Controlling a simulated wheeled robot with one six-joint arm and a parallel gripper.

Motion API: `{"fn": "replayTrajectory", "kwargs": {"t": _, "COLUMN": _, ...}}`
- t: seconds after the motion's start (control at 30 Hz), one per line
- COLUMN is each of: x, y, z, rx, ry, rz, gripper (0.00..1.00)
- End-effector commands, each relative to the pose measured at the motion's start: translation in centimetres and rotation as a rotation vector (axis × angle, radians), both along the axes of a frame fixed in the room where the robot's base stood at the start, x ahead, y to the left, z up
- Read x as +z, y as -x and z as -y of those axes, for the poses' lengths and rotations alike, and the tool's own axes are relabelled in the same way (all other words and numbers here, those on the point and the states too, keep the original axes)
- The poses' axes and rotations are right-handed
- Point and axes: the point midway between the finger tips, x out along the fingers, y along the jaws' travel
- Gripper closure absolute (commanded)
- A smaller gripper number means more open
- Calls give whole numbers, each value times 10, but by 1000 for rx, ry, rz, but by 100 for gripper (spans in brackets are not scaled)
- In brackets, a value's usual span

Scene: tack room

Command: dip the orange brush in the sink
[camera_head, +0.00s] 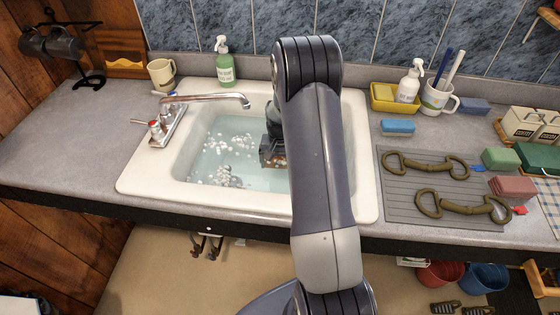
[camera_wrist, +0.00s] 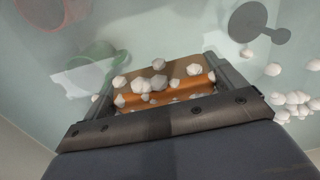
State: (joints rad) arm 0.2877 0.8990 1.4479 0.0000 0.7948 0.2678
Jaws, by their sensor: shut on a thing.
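The white sink (camera_head: 150,180) holds pale water (camera_head: 215,140) with white foam lumps on it. My gripper (camera_head: 270,150) is down inside the basin, partly hidden behind my arm in the head view. In the wrist view my gripper (camera_wrist: 165,95) is shut on the orange brush (camera_wrist: 180,72), a brown and orange block held between the two fingers. Foam lumps lie over the brush and around it, and it looks to be at or under the water surface. Its lower side is hidden.
The chrome faucet (camera_head: 205,98) reaches over the basin from the left. A green soap bottle (camera_head: 225,62) and a beige mug (camera_head: 162,74) stand behind the sink. A grey mat (camera_head: 400,200) with metal bits lies to the right. A dark plug shape (camera_wrist: 258,24) shows in the water.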

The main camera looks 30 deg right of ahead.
Motion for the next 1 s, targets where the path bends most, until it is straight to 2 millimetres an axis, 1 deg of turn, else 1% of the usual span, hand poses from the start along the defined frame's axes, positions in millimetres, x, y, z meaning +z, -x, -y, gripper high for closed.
{"fn": "replayTrajectory", "kwargs": {"t": 0.33, "x": 0, "y": 0, "z": 1, "rx": 0, "ry": 0, "rz": 0, "gripper": 32}}
{"fn": "replayTrajectory", "kwargs": {"t": 0.73, "x": 0, "y": 6, "z": 9, "rx": 0, "ry": 0, "rz": 0, "gripper": 32}}
{"fn": "replayTrajectory", "kwargs": {"t": 1.0, "x": 0, "y": 7, "z": 10, "rx": 0, "ry": 0, "rz": 0, "gripper": 32}}
